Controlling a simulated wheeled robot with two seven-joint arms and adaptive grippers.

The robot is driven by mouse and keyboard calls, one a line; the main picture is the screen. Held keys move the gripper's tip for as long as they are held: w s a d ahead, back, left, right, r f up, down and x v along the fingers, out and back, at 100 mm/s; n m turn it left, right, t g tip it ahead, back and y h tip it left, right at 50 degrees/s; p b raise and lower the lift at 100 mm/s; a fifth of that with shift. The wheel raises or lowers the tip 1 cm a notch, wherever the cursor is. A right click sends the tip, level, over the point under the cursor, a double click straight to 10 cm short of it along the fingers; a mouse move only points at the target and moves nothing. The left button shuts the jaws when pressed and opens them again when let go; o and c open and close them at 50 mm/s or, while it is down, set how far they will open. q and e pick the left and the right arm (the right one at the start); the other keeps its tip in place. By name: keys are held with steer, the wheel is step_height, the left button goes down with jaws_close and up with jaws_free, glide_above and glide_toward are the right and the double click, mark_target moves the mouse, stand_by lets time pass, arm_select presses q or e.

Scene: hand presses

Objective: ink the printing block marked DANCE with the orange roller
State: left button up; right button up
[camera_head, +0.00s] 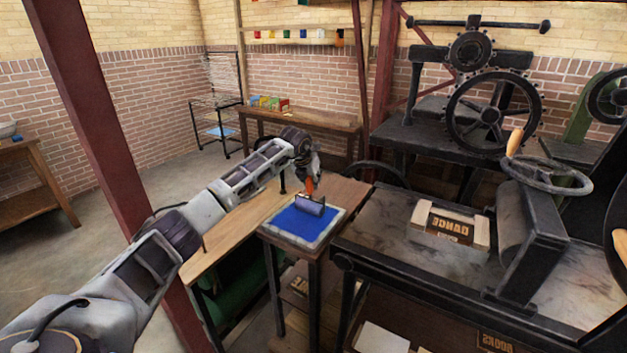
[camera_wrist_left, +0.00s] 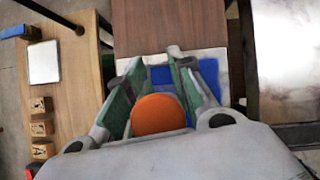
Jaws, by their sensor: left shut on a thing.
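My left gripper (camera_head: 309,176) is shut on the handle of the orange roller (camera_head: 310,206), handle pointing up. The roller's dark bluish cylinder is at the blue ink slab (camera_head: 291,221); it looks to rest on it. In the left wrist view the orange handle (camera_wrist_left: 158,115) sits between the fingers of my left gripper (camera_wrist_left: 152,72), with blue ink beyond. The cylinder is hidden there. The printing block marked DANCE (camera_head: 450,225) lies on the press bed to the right, its letters reversed, between pale pieces. My right gripper is not in view.
The press bed (camera_head: 390,227) stands right of the slab's small table, with a black roller and handwheel (camera_head: 544,175) beyond the block. A block marked BOOKS (camera_head: 496,342) lies below. A red post (camera_head: 95,120) rises at left. Several small blocks (camera_wrist_left: 41,128) lie on a wooden bench.

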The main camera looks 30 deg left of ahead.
mark_target(307, 186)
arm_select(q)
steer(key=shift+s, duration=0.15)
steer(key=shift+s+a, duration=0.1)
steer(key=shift+s, duration=1.65)
steer(key=shift+s+f, duration=0.1)
steer(key=shift+s+b, duration=0.2)
steer(key=shift+b, duration=0.1)
steer(key=s, duration=0.3)
steer(key=shift+a+r+b, duration=0.1)
steer(key=shift+r+b, duration=0.1)
steer(key=shift+b, duration=0.15)
steer(key=shift+s, duration=0.15)
